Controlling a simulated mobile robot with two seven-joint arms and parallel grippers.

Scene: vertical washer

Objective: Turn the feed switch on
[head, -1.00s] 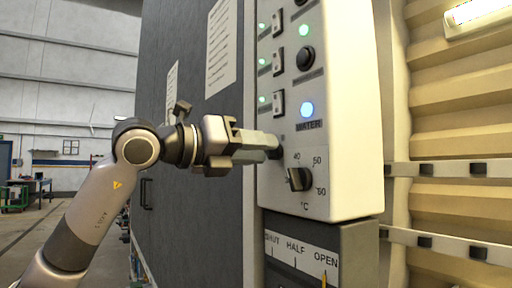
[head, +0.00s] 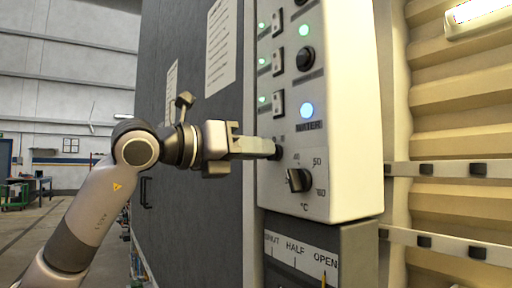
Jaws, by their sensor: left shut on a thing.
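The control panel (head: 345,110) is a pale box on the dark machine. My left gripper (head: 272,149) reaches in from the left with its fingertips at the panel face, below the blue light (head: 307,110) labelled WATER. It is shut on a small dark knob (head: 277,149), mostly hidden by the fingers. I cannot read which control carries the feed label. My right gripper is not in view.
A temperature dial (head: 298,180) sits just below my left fingertips. A plate marked SHUT, HALF, OPEN (head: 297,248) is under the panel. A round black button (head: 306,59) is above the blue light. Pale rails (head: 450,169) run to the right.

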